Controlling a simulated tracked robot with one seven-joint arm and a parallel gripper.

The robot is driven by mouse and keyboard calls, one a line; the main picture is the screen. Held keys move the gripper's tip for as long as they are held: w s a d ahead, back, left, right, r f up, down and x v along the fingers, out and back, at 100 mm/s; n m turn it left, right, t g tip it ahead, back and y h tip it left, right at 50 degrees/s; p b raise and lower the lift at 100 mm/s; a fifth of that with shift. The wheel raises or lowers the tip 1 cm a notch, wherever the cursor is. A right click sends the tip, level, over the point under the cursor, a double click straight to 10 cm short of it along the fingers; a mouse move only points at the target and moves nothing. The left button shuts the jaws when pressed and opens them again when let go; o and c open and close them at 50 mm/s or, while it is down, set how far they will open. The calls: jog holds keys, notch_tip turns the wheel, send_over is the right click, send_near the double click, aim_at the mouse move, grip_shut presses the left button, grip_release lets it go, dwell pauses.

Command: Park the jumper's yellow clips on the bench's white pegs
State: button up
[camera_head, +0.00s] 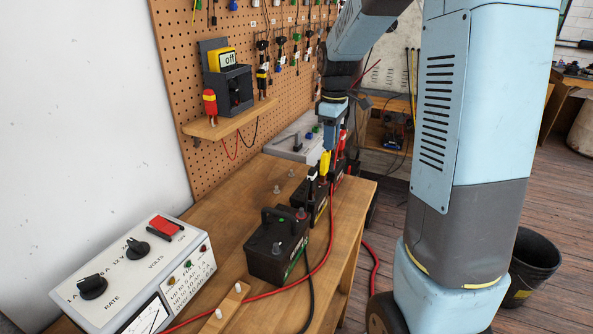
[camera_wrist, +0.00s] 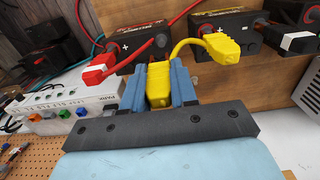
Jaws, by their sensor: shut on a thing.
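My gripper (camera_wrist: 158,82) is shut on a yellow clip (camera_wrist: 158,92), close to the batteries. In the head view my gripper (camera_head: 331,137) points down, with the yellow clip (camera_head: 325,162) below it. The second yellow clip (camera_wrist: 228,47) sits at a battery post in the wrist view, joined by a yellow cable (camera_wrist: 186,44). I cannot tell whether the held clip touches a battery. Two pale pegs (camera_head: 277,189) stand on the bench (camera_head: 222,222) behind the front battery. A wooden strip (camera_head: 228,305) at the front also has pale pegs.
A black battery (camera_head: 268,262) with a handle stands near the bench's right edge; more batteries (camera_head: 312,200) stand behind it. A red cable (camera_head: 312,272) runs along the bench. A grey tester (camera_head: 140,275) is at front left. A shelf (camera_head: 228,122) hangs on the pegboard.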

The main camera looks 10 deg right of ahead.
jog(key=w+a, duration=0.9)
jog(key=w, duration=0.3)
jog(key=f, duration=0.8)
jog(key=shift+s+f, duration=0.3)
jog(key=shift+f, duration=0.6)
jog(key=shift+f, duration=0.1)
jog(key=shift+f, duration=1)
jog(key=o, duration=0.8)
jog(key=shift+o, duration=0.2)
